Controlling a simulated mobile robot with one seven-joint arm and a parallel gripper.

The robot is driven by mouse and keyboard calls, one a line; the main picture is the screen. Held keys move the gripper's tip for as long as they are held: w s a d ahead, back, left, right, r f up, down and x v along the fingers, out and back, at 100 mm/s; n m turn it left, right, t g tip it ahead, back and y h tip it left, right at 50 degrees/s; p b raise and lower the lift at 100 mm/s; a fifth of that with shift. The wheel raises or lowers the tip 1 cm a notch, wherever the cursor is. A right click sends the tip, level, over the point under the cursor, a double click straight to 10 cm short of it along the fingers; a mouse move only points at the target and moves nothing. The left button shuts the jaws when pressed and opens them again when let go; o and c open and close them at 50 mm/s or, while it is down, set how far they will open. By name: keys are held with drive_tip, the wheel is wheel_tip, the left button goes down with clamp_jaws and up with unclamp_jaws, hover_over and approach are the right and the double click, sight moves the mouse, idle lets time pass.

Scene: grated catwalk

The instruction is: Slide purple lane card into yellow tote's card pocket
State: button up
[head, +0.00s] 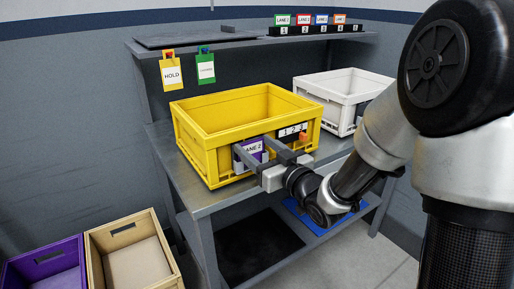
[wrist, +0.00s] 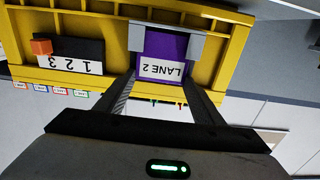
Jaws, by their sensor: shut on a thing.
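The yellow tote (head: 205,150) stands on the grey bench, and its front wall (wrist: 232,45) fills the top of the wrist view. The purple lane card (wrist: 163,45), marked LANE 2, is upright against that wall; it shows upside down in the wrist view and partly behind a finger in the head view (head: 246,158). My gripper (head: 258,147) is shut on the card, with one finger at each side edge (wrist: 165,80). Grey pieces cover the card's lower corners; I cannot tell whether they are the pocket or how deep the card sits.
A black 1 2 3 panel with an orange marker (wrist: 41,46) is beside the card on the tote. A white tote (head: 335,95) stands behind right. HOLD (head: 173,72) and green (head: 205,68) tags hang from the shelf. Purple (head: 45,270) and tan (head: 130,250) bins stand lower left.

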drive_tip(key=shift+f, duration=0.15)
drive_tip(key=o, duration=1.5)
wheel_tip(320, 180, up, 8)
drive_tip(key=p, duration=0.5)
